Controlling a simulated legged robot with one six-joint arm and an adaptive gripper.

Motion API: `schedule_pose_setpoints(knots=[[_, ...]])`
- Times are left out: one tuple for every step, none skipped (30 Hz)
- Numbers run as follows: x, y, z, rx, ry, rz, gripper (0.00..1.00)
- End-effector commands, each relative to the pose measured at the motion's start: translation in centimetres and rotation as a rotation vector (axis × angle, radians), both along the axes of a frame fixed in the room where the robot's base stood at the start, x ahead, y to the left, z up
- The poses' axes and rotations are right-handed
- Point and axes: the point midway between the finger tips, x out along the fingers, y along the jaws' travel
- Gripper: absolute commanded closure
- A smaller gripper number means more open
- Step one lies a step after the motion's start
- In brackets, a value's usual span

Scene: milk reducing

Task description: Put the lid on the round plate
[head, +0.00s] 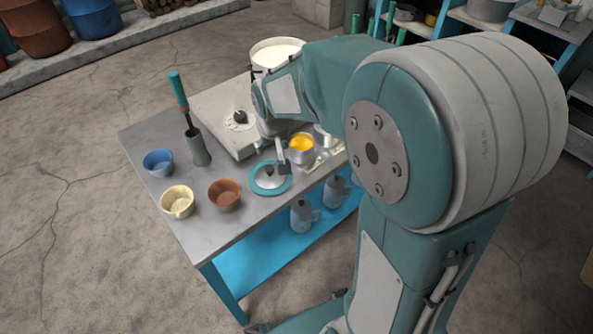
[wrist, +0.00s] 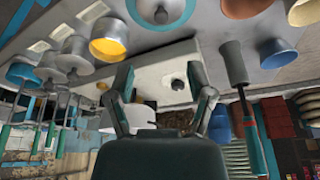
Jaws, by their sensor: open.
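The grey domed lid with a dark knob (head: 269,174) rests on the teal round plate (head: 256,186) near the table's front edge. The plate's rim shows around it. In the wrist view, the lid (wrist: 150,8) and the teal plate (wrist: 187,12) are at the top edge, partly cut off. My gripper (head: 283,160) is close beside the lid in the head view, partly hidden by my arm. In the wrist view its two fingers (wrist: 160,70) are apart with nothing held between them.
A pot with yellow contents (head: 301,148) stands close right of the gripper. A white cooker panel with a dark knob (head: 240,118) and a large pot of milk (head: 275,52) are behind. Blue (head: 158,162), cream (head: 177,201) and brown (head: 225,193) bowls and a tool holder (head: 197,148) are left.

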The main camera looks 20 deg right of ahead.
Motion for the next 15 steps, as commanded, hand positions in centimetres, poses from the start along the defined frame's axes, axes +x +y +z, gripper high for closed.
schedule_pose_setpoints(knots=[[-1.4, -0.1, 1.8, 0.0, -0.02, 0.003, 0.31], [-2.2, -0.1, 2.6, -0.001, -0.027, 0.006, 0.31], [-3.2, -0.1, 3.6, -0.001, -0.036, 0.009, 0.31], [-4.1, -0.1, 4.3, -0.001, -0.042, 0.011, 0.31], [-4.9, -0.2, 5.0, -0.002, -0.049, 0.014, 0.31], [-6.0, -0.2, 5.8, -0.003, -0.056, 0.018, 0.31], [-6.8, -0.2, 6.4, -0.003, -0.064, 0.021, 0.31], [-7.7, -0.2, 6.9, -0.003, -0.069, 0.023, 0.31], [-8.9, -0.2, 7.6, -0.003, -0.078, 0.026, 0.31], [-9.8, -0.2, 8.1, -0.003, -0.084, 0.029, 0.31], [-10.6, -0.2, 8.5, -0.003, -0.09, 0.032, 0.31], [-11.8, -0.2, 9.1, -0.003, -0.1, 0.036, 0.31], [-12.7, -0.2, 9.4, -0.004, -0.106, 0.038, 0.31], [-13.6, -0.2, 9.7, -0.003, -0.114, 0.042, 0.31], [-14.8, -0.2, 10.0, -0.004, -0.12, 0.045, 0.31]])
